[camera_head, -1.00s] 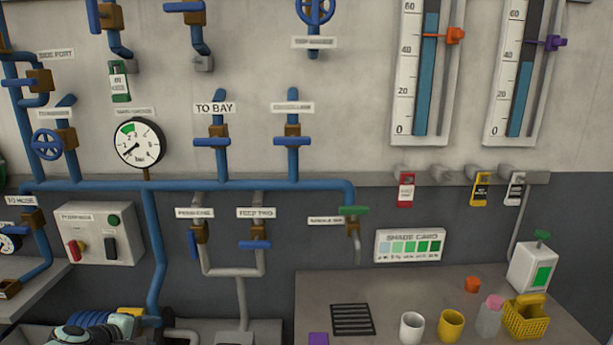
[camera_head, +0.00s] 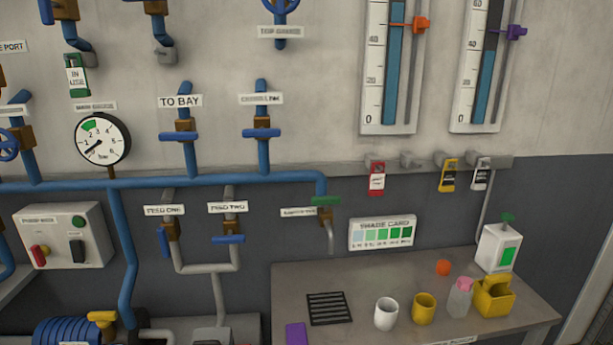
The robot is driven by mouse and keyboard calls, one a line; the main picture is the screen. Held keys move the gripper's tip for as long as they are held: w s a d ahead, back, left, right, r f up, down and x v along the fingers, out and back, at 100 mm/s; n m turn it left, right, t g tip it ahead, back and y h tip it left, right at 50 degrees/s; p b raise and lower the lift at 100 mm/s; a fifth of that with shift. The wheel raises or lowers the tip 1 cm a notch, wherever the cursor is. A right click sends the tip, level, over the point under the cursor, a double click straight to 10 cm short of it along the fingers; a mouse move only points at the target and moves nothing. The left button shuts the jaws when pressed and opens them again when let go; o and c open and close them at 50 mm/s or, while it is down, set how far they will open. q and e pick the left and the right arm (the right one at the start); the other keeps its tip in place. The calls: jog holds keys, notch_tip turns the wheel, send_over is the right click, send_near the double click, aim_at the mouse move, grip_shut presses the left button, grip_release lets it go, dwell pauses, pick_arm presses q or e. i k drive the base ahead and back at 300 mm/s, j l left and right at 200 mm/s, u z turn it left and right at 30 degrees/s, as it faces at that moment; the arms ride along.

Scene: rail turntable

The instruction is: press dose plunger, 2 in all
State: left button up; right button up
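A white dosing box (camera_head: 498,250) with a green level window stands at the back right of the bench. A green plunger knob (camera_head: 508,218) sits on top of it and looks raised. A thin grey pipe or hose (camera_head: 482,208) runs up the wall beside the box. Neither of my grippers shows in the head view, so their state is hidden.
Blue pipes (camera_head: 230,182) cross the wall at left.

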aim_at(508, 217)
jog(key=z, duration=1.3)
